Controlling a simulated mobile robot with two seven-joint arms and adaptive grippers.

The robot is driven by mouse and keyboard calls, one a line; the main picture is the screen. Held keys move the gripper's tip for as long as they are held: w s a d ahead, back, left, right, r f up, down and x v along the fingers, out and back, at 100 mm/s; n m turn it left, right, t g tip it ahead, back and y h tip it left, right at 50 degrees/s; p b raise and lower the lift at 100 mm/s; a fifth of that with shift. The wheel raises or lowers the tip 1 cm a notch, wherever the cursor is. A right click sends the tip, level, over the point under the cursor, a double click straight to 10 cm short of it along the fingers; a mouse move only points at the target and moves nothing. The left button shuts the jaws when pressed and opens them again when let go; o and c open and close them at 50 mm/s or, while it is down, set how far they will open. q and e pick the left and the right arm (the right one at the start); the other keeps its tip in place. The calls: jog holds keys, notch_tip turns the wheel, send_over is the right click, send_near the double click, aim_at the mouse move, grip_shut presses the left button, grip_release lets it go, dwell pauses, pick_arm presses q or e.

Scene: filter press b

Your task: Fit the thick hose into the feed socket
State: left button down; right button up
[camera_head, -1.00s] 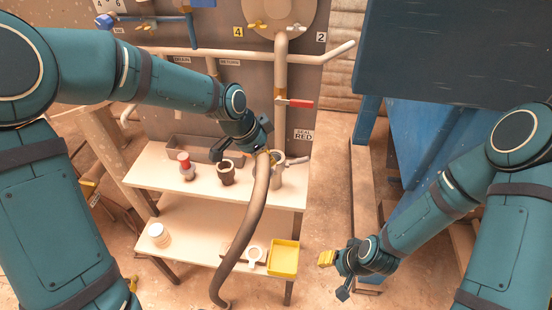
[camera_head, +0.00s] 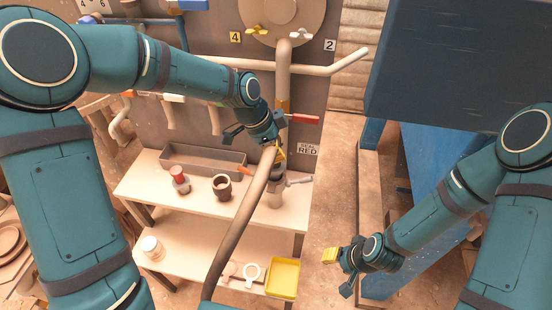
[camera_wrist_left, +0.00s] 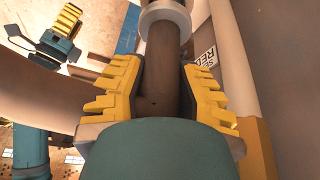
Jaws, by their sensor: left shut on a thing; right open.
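The thick brown hose (camera_head: 242,218) rises from the lower part of the head view to my left gripper (camera_head: 276,150). That gripper is shut on it near its upper end, in front of the panel. In the left wrist view the hose (camera_wrist_left: 160,75) lies between the yellow fingers, with a pale collar (camera_wrist_left: 165,15) just beyond. I cannot tell whether this collar belongs to the hose or the socket. A pale vertical pipe (camera_head: 283,75) with a red-handled valve (camera_head: 303,118) is just above the gripper. The feed socket is not clearly visible. My right gripper (camera_head: 340,268) is open and empty, low at right.
The bench's upper shelf (camera_head: 145,190) holds a grey tray (camera_head: 202,160), a red-topped bottle (camera_head: 179,180), a dark cup (camera_head: 221,187) and a grey jug (camera_head: 275,193). A yellow tray (camera_head: 283,279) is on the lower shelf. A blue structure (camera_head: 440,60) fills the right side.

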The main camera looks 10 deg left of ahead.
pick_arm(q)
jog(key=shift+f, duration=1.7)
jog(key=shift+f, duration=0.1)
jog(key=c, duration=0.8)
grip_release()
jog(key=p+v, duration=0.1)
jog(key=v, duration=1.1)
jog(key=shift+a, duration=0.1)
jog(key=shift+s, duration=0.15)
